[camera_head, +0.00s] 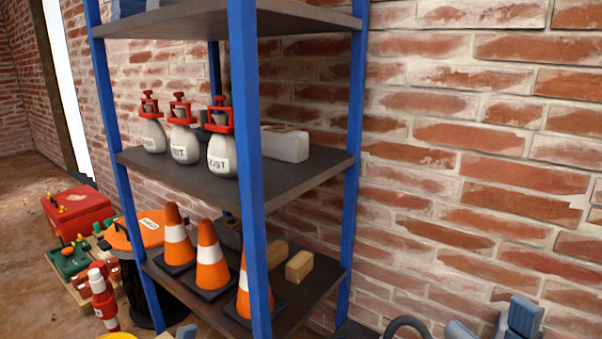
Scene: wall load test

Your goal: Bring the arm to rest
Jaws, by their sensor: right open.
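My right gripper (493,326) shows at the bottom right edge, in front of the brick wall. Its blue-grey fingers stand apart with nothing seen between them, and most of that arm is cut off by the frame. A small blue-grey tip (187,333) at the bottom edge, left of the shelf's front post, may be part of my left gripper. Too little of it shows to tell its state.
A blue-post shelf (295,185) stands against the brick wall (480,150). It holds white-and-red canisters (183,142), orange cones (211,262) and wooden blocks (299,266). A red toolbox (78,212), orange-lidded barrel (137,232) and red-white bottle (102,300) are at left.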

